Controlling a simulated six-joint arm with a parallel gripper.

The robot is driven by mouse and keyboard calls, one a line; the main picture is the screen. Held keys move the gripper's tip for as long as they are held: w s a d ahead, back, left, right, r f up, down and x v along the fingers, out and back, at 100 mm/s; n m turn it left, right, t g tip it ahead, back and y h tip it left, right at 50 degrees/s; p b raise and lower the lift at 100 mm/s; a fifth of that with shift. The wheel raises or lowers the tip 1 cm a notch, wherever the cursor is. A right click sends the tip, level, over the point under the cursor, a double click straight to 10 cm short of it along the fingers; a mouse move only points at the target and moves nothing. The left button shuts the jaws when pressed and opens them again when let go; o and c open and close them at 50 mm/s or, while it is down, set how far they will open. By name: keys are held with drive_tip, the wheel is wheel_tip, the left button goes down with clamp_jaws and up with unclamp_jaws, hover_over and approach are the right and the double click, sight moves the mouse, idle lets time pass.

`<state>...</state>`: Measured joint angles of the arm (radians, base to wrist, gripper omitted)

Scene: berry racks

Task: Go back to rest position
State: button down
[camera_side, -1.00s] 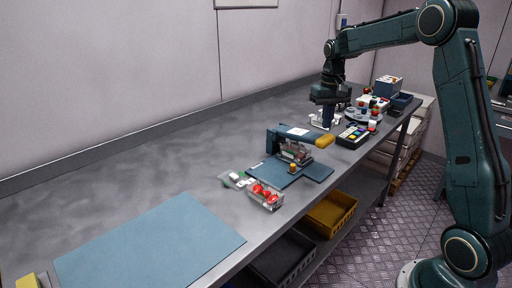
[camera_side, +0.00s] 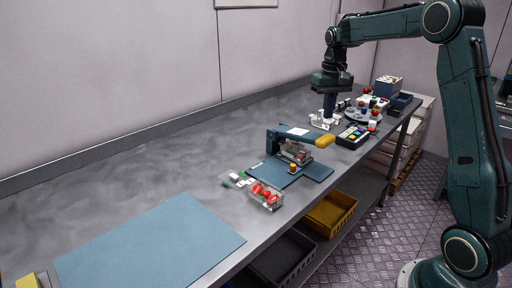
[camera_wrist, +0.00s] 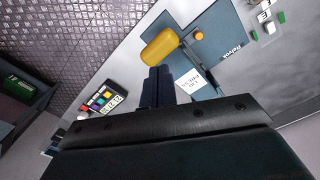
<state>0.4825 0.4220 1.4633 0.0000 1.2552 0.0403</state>
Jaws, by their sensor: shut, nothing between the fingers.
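My gripper (camera_side: 329,116) hangs pointing down over the far part of the bench, its fingers shut and empty. In the wrist view the closed dark fingers (camera_wrist: 158,88) point toward the lid press. In the side view clear containers (camera_side: 318,122) sit close by the fingertips; I cannot tell whether they touch. The blue lid press (camera_side: 285,143) with its yellow handle (camera_side: 325,140) stands nearer the camera, and the handle also shows in the wrist view (camera_wrist: 160,50). A clear punnet of red berries (camera_side: 266,195) sits at the bench's front edge.
A black box with coloured buttons (camera_side: 355,136) stands right of my gripper, with a round grey stand (camera_side: 362,117) and dark bins (camera_side: 399,103) behind. A blue mat (camera_side: 150,245) lies at the near end. The grey bench (camera_side: 150,160) between is clear. A yellow crate (camera_side: 330,214) sits below.

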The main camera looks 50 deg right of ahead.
drive_tip(key=s+a+r+n+t, duration=0.1)
drive_tip(key=s+a+r+n, duration=0.1)
drive_tip(key=s+a+r, duration=0.4)
drive_tip(key=s+a+r+n+t, duration=0.1)
drive_tip(key=s+a+t, duration=0.1)
drive_tip(key=s+a, duration=0.45)
drive_tip(key=s+a+f+n+t, duration=0.2)
drive_tip(key=s+a+f+n, duration=0.1)
drive_tip(key=s+a, duration=0.7)
drive_tip(key=shift+s+f+t, duration=0.3)
drive_tip(key=shift+s+f, duration=0.15)
drive_tip(key=shift+s, duration=0.75)
